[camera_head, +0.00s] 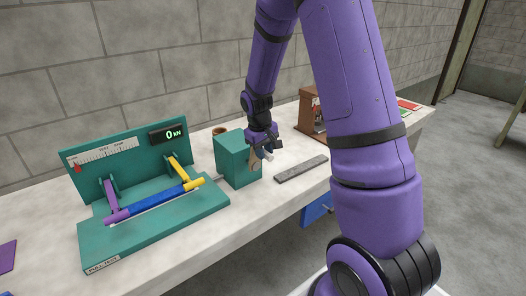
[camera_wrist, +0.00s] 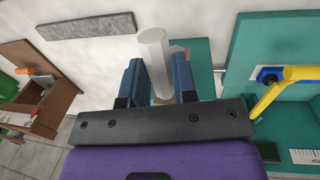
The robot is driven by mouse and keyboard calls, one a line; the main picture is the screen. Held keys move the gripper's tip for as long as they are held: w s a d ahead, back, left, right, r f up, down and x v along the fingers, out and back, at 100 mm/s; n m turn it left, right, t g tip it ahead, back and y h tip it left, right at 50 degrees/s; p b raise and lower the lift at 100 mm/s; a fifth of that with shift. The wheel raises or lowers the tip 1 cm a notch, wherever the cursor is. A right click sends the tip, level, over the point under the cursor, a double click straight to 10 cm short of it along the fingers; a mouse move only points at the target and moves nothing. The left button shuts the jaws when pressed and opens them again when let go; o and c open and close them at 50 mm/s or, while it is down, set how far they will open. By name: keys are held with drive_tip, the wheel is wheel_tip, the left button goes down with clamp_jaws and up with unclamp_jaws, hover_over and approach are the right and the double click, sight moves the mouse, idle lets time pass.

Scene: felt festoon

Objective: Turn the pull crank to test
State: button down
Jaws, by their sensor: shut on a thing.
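The pull tester (camera_head: 150,235) is a teal rig with a "PULL TEST" label. Its display (camera_head: 168,134) reads 0 kN, and a red pointer sits at the left end of the scale. A blue bar (camera_head: 158,201) spans the purple and yellow levers. A teal box (camera_head: 233,158) stands at its right, with the pull crank (camera_head: 255,163) on its right side. My gripper (camera_head: 264,152) is at the crank. In the wrist view, the blue fingers of my gripper (camera_wrist: 160,80) are shut on the pale crank handle (camera_wrist: 154,50). My gripper partly hides the crank.
A grey flat bar (camera_head: 301,168) lies on the bench right of the crank. A brown wooden stand (camera_head: 312,112) is farther right, partly behind my arm. A small brown pot (camera_head: 218,130) stands behind the teal box. A block wall runs behind the bench.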

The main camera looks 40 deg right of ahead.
drive_tip(key=shift+w+d+f+g+y, duration=0.1)
drive_tip(key=shift+d+f+y, duration=1.55)
drive_tip(key=shift+y, duration=1.7)
drive_tip(key=shift+s+d+f+g+y, duration=0.1)
drive_tip(key=shift+d+f+y, duration=1.55)
drive_tip(key=shift+y, duration=1.75)
drive_tip(key=shift+w+d+f+g+y, duration=0.1)
drive_tip(key=shift+d+f+y, duration=0.95)
drive_tip(key=shift+f+y, duration=1.7)
drive_tip(key=shift+r+y, duration=0.55)
drive_tip(key=shift+y, duration=0.05)
drive_tip(key=c, duration=0.9)
unclamp_jaws()
drive_tip(key=d, duration=1)
drive_tip(key=shift+w+d+f, duration=0.2)
drive_tip(key=shift+d+f, duration=0.05)
drive_tip(key=shift+d, duration=0.1)
